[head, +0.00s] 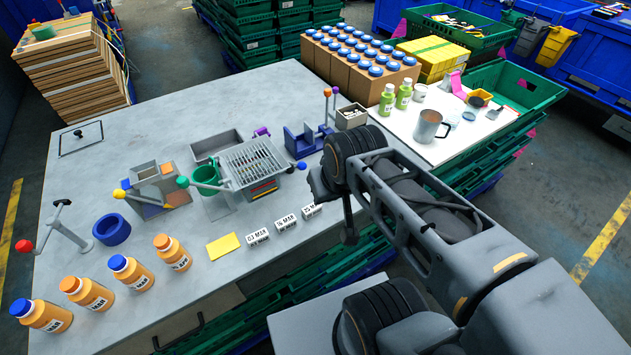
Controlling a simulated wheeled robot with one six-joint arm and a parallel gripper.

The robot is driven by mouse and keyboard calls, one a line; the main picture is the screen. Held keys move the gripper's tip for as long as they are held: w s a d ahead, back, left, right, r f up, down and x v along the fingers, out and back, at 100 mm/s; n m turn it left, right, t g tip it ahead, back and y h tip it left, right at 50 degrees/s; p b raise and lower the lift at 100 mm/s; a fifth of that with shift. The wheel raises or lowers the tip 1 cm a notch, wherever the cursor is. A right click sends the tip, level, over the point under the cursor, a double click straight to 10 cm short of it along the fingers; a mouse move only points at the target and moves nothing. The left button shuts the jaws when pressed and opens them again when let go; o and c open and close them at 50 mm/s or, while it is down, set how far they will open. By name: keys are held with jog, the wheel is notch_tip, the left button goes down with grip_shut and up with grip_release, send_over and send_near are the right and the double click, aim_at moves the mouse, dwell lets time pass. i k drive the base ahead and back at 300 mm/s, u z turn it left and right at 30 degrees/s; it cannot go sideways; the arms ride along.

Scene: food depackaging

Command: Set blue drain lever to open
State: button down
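A grey box with a slatted top (252,165) stands in the middle of the grey table. A lever with a blue knob (301,166) sticks out at its right side, low and close to the table top. Whether this lever is at open or closed cannot be read.
Labelled white blocks (286,223) and a yellow card (222,246) lie in front. A blue holder (306,140) stands behind the lever. Green crates (515,85) stand right.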

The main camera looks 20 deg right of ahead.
aim_at(302, 164)
jog(key=k, duration=0.95)
jog(key=u, duration=0.65)
jog(key=i, duration=0.55)
